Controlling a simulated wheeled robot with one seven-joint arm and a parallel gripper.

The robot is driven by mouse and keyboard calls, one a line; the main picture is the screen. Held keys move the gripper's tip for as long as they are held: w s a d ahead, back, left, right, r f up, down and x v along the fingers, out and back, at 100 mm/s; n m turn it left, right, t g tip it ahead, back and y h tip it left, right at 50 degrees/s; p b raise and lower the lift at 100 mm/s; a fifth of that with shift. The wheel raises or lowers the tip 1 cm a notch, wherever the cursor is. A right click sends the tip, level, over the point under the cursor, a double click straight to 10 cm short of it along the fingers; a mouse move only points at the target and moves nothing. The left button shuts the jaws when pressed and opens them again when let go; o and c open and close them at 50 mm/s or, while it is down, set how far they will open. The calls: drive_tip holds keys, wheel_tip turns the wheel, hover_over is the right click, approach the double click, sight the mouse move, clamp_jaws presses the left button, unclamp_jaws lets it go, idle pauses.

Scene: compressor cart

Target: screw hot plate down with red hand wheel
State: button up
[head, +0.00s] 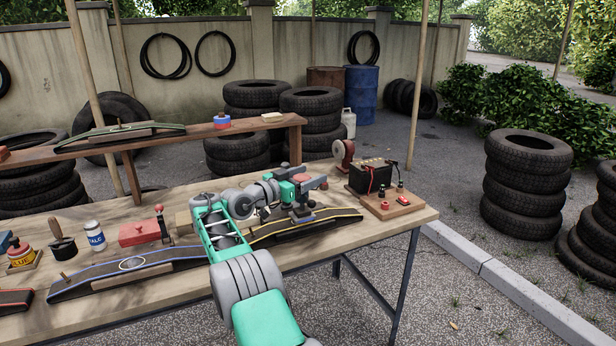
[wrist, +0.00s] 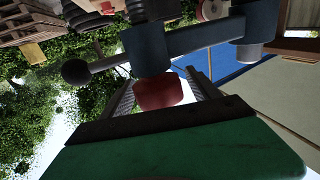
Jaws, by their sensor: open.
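A dark grey clamp-like fixture (head: 301,211) stands on the bench at the end of my arm, with a red round part (head: 302,178) near its top that looks like the red hand wheel. My gripper (head: 306,183) is beside it, and the two overlap in the head view. In the wrist view my gripper (wrist: 160,84) is open, with a red piece (wrist: 158,93) visible between its fingers; I cannot tell if they touch it. A dark bar with a ball knob (wrist: 76,72) crosses just beyond the fingers. I cannot clearly make out the hot plate.
The wooden bench (head: 190,275) holds a battery (head: 370,177) on a board at the right, a red box (head: 139,233), a white can (head: 95,236) and curved ski-like boards (head: 130,266). A raised plank (head: 160,137) runs behind. The bench's front right corner has free room.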

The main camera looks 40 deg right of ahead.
sight(295, 178)
drive_tip(key=shift+a, duration=0.1)
drive_tip(key=a, duration=0.4)
drive_tip(key=shift+a, duration=0.3)
drive_tip(key=a+b, duration=0.3)
drive_tip(key=b, duration=0.4)
drive_tip(key=shift+b, duration=0.4)
